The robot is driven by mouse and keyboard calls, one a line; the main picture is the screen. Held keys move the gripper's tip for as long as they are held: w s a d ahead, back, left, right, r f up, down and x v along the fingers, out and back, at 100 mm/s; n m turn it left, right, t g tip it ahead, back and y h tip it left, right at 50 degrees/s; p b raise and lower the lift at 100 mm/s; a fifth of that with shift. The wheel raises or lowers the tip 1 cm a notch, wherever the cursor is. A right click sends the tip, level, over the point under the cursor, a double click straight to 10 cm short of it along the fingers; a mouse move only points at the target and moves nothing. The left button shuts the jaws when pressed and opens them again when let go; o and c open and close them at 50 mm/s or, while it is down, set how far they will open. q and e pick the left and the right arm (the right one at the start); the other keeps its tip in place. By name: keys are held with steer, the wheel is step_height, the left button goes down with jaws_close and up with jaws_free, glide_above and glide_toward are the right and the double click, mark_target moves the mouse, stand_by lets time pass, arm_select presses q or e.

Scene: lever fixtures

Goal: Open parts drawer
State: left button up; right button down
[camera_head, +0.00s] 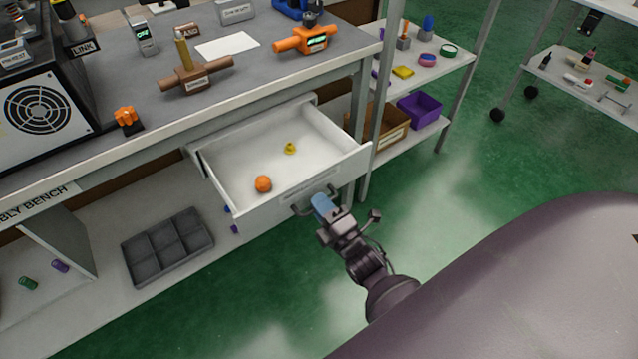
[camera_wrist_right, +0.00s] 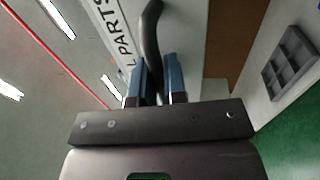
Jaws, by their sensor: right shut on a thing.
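The white parts drawer (camera_head: 250,215) is pulled out from under the workbench in the head view. Inside it lie an orange ball-like piece (camera_head: 263,184) and a small yellow piece (camera_head: 290,148). My right gripper (camera_head: 318,200) is at the drawer's front. Its blue fingers are shut on the dark bar handle (camera_head: 299,209). In the right wrist view the handle (camera_wrist_right: 151,35) runs between the fingers of the right gripper (camera_wrist_right: 157,75), next to the lettering on the drawer front. My left gripper is not in view.
The bench top (camera_head: 150,112) holds brown and orange valve-like fixtures and a black fan box (camera_head: 42,108). A grey divided tray (camera_head: 167,245) lies on the lower shelf. Shelving with a purple bin (camera_head: 420,108) stands right of the drawer. Green floor (camera_head: 440,190) is open in front.

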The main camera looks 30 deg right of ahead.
steer(key=c, duration=1.2)
jaws_free()
steer(key=s, duration=0.3)
steer(key=s+f, duration=0.1)
steer(key=s, duration=0.3)
steer(key=s+f, duration=0.1)
steer(key=s, duration=0.2)
steer(key=shift+s+d, duration=0.15)
steer(key=shift+s, duration=0.2)
